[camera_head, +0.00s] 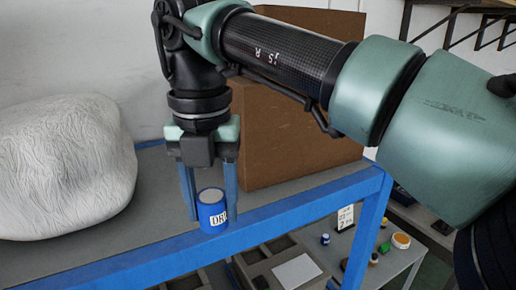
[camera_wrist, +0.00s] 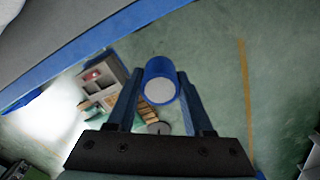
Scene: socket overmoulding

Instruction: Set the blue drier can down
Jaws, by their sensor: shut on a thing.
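The blue drier can (camera_head: 205,222) has a pale round top and a white label with dark letters, partly cut off at the side. My gripper (camera_head: 209,212) points down and is shut on the can, one finger on each side. The can looks upright. In the wrist view the can (camera_wrist: 160,68) sits between the two fingertips (camera_wrist: 160,82), with green floor around it, so it hangs in the air. In the head view it overlaps the blue front rail (camera_head: 285,211) of a grey shelf.
A large white wrinkled sack (camera_head: 65,165) and a brown box (camera_head: 290,135) stand on the shelf. A grey compartment tray (camera_wrist: 103,80) shows in the wrist view.

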